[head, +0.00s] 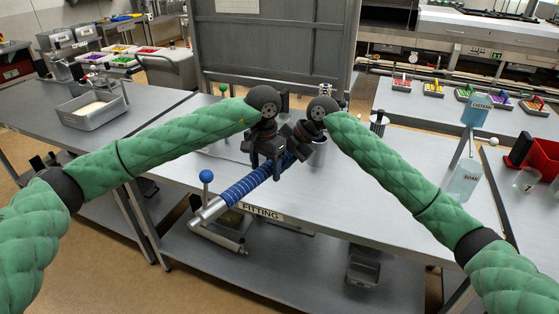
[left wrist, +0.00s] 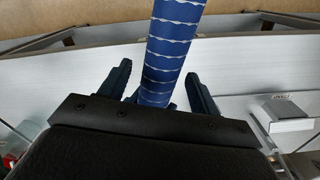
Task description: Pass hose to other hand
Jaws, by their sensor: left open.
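The blue ribbed hose (head: 250,183) has a silver metal end (head: 208,213) and slants over the front edge of the steel table (head: 380,190), from lower left up to my grippers. In the left wrist view the hose (left wrist: 168,45) runs between the two spread fingers of my left gripper (left wrist: 157,85), with a gap on each side. In the head view my left gripper (head: 268,158) is open over the hose's upper part. My right gripper (head: 303,150) is close beside it at the hose's far end; its fingers are largely hidden, so its grip is unclear.
A "FITTING" label (head: 260,211) is on the table's front edge. A blue ball-topped post (head: 206,177) stands near the hose. A tray (head: 92,110) is on the left table. The table's right half is mostly clear.

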